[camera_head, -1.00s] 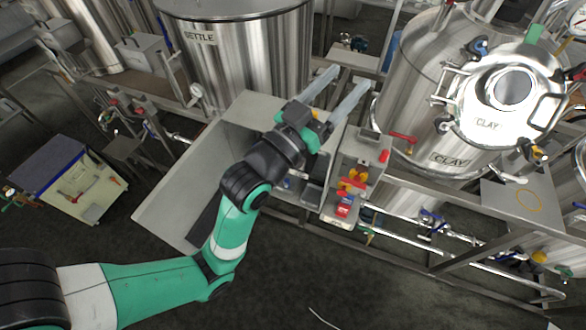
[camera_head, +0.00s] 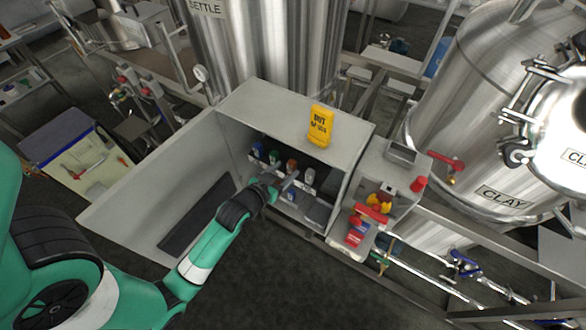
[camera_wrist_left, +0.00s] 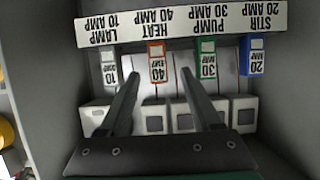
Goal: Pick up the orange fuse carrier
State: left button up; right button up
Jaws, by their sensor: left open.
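The orange fuse carrier (camera_wrist_left: 156,62) sits in a row inside the open grey cabinet, under the label strip at "HEAT 40 AMP", and it reads 40 AMP. It also shows small in the head view (camera_head: 292,164). My left gripper (camera_wrist_left: 159,76) is open, its two fingers pointing into the cabinet. In the wrist view its tips lie on either side of the orange carrier's lower end, with nothing held. I cannot tell how far the tips are from it in depth. In the head view the left gripper (camera_head: 284,184) is at the cabinet opening. My right gripper is not in view.
A grey-white carrier (camera_wrist_left: 108,70) and a green carrier (camera_wrist_left: 207,60) flank the orange one; a blue carrier (camera_wrist_left: 256,58) is farther right. White blocks (camera_wrist_left: 98,118) sit below. Cabinet walls enclose the row. A yellow device (camera_head: 321,125) stands on the cabinet top.

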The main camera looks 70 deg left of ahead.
pick_arm(q)
jog(key=b+x, duration=0.1)
jog(key=x, duration=0.6)
jog(key=shift+w+a+f, duration=0.1)
jog(key=shift+w+f, duration=0.05)
jog(key=shift+w, duration=0.1)
grip_shut()
